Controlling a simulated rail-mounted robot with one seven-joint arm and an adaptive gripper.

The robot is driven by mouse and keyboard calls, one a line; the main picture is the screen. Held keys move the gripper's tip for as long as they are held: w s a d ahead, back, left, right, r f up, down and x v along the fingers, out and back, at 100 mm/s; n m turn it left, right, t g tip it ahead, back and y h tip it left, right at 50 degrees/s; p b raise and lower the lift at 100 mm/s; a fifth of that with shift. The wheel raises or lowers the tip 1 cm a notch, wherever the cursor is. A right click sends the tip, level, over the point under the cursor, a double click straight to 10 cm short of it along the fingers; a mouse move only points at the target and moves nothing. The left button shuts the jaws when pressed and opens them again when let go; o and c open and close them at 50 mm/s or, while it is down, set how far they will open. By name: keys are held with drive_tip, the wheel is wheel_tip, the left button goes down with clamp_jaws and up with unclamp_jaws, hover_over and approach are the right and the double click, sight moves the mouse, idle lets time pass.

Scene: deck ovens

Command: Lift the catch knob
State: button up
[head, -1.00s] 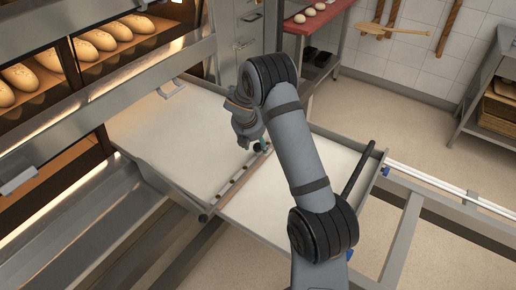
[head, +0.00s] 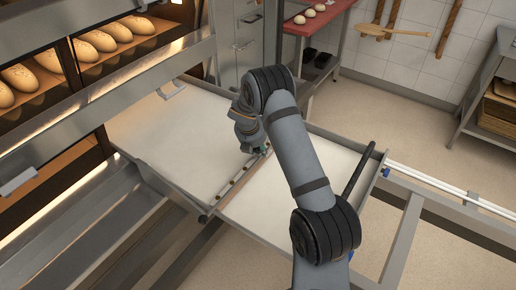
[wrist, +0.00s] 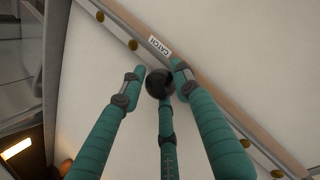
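The catch knob (wrist: 159,83) is a round, dark ball in the wrist view, beside a white label reading CATCH (wrist: 160,45). It sits at the metal and wood-coloured strip (wrist: 130,27) that crosses the pale loader surface. My gripper (wrist: 157,76) has teal fingers, spread around the knob. A gap shows between the left finger and the knob; the right finger is very close, and I cannot tell if it touches. In the head view my gripper (head: 262,151) is low over the strip between the two pale panels, and my wrist hides the knob.
The pale loader panels (head: 165,140) lie beside the deck oven with its loaves (head: 102,40). A dark bar (head: 359,172) runs along the right panel's edge. A red-topped table (head: 322,18) stands behind. Open floor (head: 385,118) lies to the right.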

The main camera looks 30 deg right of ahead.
drive_tip(key=c, duration=0.6)
clamp_jaws()
wheel_tip(320, 180, up, 2)
drive_tip(key=shift+r+p, duration=0.2)
drive_tip(key=shift+p, duration=0.85)
drive_tip(key=shift+w+f, duration=0.1)
drive_tip(key=shift+w, duration=0.1)
drive_tip(key=o, duration=0.9)
unclamp_jaws()
drive_tip(key=shift+s, duration=0.15)
drive_tip(key=shift+o, duration=1.2)
drive_tip(key=shift+f, duration=0.1)
